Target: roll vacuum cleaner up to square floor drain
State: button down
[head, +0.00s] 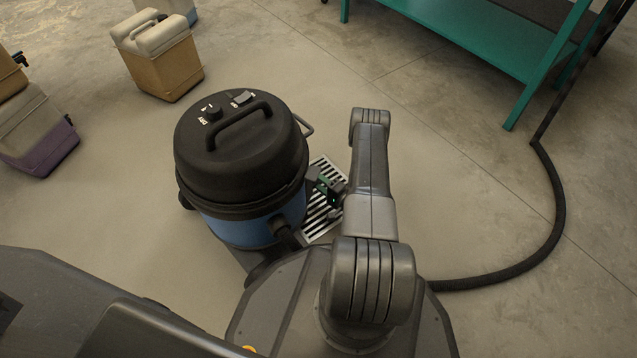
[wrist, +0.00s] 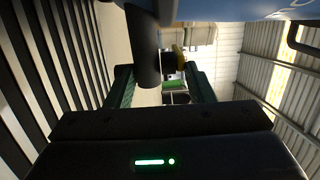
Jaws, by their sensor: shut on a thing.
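The vacuum cleaner (head: 245,165) stands upright on the floor, with a black domed lid, a top handle and a blue drum. The square floor drain (head: 322,222), a pale frame with dark slots, lies at its right side and is partly hidden by the cleaner and my arm. My gripper (head: 328,190) is at the cleaner's right side, over the drain, shut on a part of the cleaner. In the wrist view, the green fingers of my gripper (wrist: 158,78) flank a dark post under the blue drum (wrist: 230,9). The exact grip contact is hard to see.
A tan jug (head: 160,65) stands at the upper left, with a purple-based jug (head: 38,135) further left. A teal bench (head: 470,45) is at the upper right. A black hose (head: 555,215) curves over the floor at right. The floor left of the cleaner is clear.

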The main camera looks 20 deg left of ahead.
jog(key=shift+w+d+r, duration=0.1)
jog(key=shift+w+d, duration=0.15)
jog(key=shift+w, duration=0.15)
jog(key=c, duration=0.8)
grip_release()
jog(key=shift+o, duration=1.1)
jog(key=shift+s+a, duration=0.1)
jog(key=shift+s, duration=0.05)
jog(key=p+v, duration=0.3)
jog(key=v, duration=1)
jog(key=shift+s+d+p, duration=0.2)
jog(key=shift+d+p, duration=0.1)
jog(key=shift+d, duration=0.05)
